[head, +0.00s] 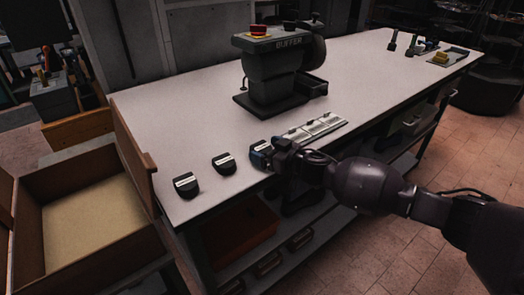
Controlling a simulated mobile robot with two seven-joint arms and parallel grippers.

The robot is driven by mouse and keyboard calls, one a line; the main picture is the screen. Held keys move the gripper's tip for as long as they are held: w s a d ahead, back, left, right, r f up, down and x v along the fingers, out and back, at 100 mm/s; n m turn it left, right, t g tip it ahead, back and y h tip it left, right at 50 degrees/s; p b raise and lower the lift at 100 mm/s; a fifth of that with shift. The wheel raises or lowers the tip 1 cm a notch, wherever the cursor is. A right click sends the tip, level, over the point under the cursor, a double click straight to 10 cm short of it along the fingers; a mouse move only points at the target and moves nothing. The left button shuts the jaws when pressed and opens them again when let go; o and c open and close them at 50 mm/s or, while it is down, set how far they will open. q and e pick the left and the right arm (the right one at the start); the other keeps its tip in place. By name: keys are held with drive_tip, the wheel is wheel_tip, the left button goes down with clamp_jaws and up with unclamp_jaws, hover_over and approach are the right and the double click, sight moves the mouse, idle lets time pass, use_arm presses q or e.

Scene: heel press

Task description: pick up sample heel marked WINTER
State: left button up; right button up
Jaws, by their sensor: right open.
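Two dark heels with pale labels, a left one (187,185) and a middle one (223,163), sit near the front left edge of the white workbench. A third dark labelled heel (259,151) sits to their right, partly hidden by my right gripper (270,158). The label writing is too small to read, so I cannot tell which is WINTER. My right gripper is open at the third heel, by its right side; I cannot tell whether it touches it. My left gripper is not in view.
A pale metal strip with small dark parts (318,128) lies right of my gripper. A grey buffer machine (270,75) stands behind on the bench (180,110). An open wooden crate (135,160) is at the left. Small tools (392,40) stand at the far right.

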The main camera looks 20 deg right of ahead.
drive_tip(key=shift+c, duration=0.3)
drive_tip(key=c, duration=1)
drive_tip(key=shift+r, duration=0.15)
